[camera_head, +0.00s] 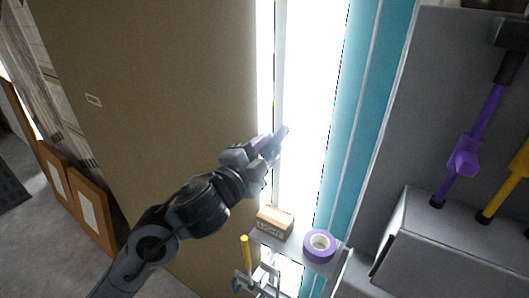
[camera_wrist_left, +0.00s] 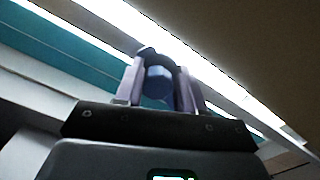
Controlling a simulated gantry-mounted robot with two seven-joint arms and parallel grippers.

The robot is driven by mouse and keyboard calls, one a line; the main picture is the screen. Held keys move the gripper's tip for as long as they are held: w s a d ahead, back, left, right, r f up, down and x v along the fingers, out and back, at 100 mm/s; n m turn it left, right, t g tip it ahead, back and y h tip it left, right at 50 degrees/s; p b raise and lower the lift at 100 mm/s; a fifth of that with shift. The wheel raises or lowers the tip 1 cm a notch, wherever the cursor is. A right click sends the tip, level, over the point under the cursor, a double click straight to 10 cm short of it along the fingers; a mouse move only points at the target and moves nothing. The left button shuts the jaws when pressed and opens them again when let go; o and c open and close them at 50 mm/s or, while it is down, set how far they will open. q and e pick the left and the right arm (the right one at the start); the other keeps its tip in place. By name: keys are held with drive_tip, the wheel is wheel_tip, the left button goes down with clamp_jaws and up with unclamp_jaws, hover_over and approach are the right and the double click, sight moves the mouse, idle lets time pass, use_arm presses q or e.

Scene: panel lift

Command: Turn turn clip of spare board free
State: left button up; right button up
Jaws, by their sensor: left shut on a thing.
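My left gripper (camera_head: 268,149) is at the right edge of the large brown board (camera_head: 150,90), in front of a bright white strip. In the left wrist view its two fingers (camera_wrist_left: 160,88) are shut on a small dark blue-grey piece, which looks like the turn clip (camera_wrist_left: 157,86). In the head view a bluish-grey tip of the clip (camera_head: 282,132) sticks out past the fingers, tilted up to the right. The fingers hide most of the clip and where it is fixed. My right gripper is not in view.
A shelf below the gripper holds a cardboard box (camera_head: 275,223) and a purple tape roll (camera_head: 319,245). A yellow-handled tool (camera_head: 246,255) stands beside it. At right, a purple tool (camera_head: 467,155) and a yellow one (camera_head: 508,180) stand by a grey panel. Framed boards (camera_head: 75,200) lean at left.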

use_arm(q)
drive_tip(key=shift+s+d, duration=0.2)
drive_tip(key=shift+d, duration=0.1)
drive_tip(key=o, duration=0.9)
drive_tip(key=shift+f, duration=0.1)
drive_tip(key=shift+o, duration=0.2)
drive_tip(key=shift+s+a, duration=0.4)
drive_tip(key=v, duration=0.9)
drive_tip(key=shift+s+b, duration=0.3)
drive_tip(key=shift+b, duration=0.15)
drive_tip(key=shift+a, duration=0.15)
